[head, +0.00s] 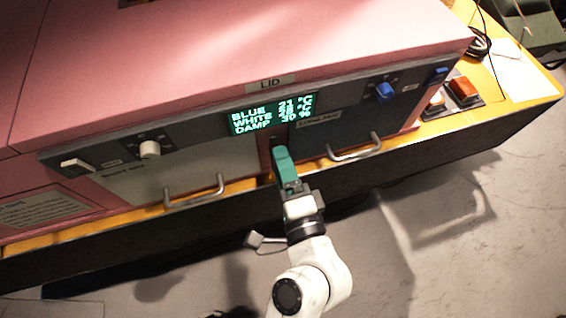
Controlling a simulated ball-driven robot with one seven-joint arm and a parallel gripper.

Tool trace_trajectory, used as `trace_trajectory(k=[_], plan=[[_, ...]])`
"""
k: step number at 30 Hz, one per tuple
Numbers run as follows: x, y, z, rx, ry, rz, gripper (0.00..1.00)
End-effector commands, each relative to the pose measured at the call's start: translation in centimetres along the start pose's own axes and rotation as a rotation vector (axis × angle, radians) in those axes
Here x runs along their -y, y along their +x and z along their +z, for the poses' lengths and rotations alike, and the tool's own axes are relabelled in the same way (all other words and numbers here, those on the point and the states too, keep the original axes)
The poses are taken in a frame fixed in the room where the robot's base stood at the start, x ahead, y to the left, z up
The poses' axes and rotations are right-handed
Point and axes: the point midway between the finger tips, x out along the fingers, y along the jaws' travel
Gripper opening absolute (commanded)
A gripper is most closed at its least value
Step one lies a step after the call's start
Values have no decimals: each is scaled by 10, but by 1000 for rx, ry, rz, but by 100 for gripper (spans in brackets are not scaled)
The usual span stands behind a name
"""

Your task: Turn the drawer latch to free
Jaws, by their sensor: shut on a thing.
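My gripper (281,153), with teal fingers, reaches up from below to the narrow reddish panel (265,155) between the two drawer fronts, just under the green display. Its fingers are shut on the drawer latch there. The fingers hide nearly all of the latch, so its angle cannot be told. The left drawer front (150,183) is pale with a metal handle (194,193). The right drawer front (335,128) is dark grey with a similar handle (354,147). Both fronts look closed.
The pink enclosure with its lid (240,45) rises behind. A display (273,114), a white switch (77,164), a pale knob (149,149) and a blue knob (385,91) line the front. Orange buttons (464,89) sit at right. The floor (430,230) in front looks clear.

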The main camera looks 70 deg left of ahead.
Motion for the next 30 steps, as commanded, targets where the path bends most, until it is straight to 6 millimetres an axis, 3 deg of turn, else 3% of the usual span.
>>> trace_trajectory(k=[13, 14, 15, 21, 30], plan=[[-1, -2, -4, -11, 10, 1, 29], [-1, -2, -4, -11, 10, 1, 62], [-1, -2, -4, -10, 10, 1, 66], [-1, -1, -2, -5, 10, 0, 85], [-1, -4, -1, -4, 11, 0, 85]])
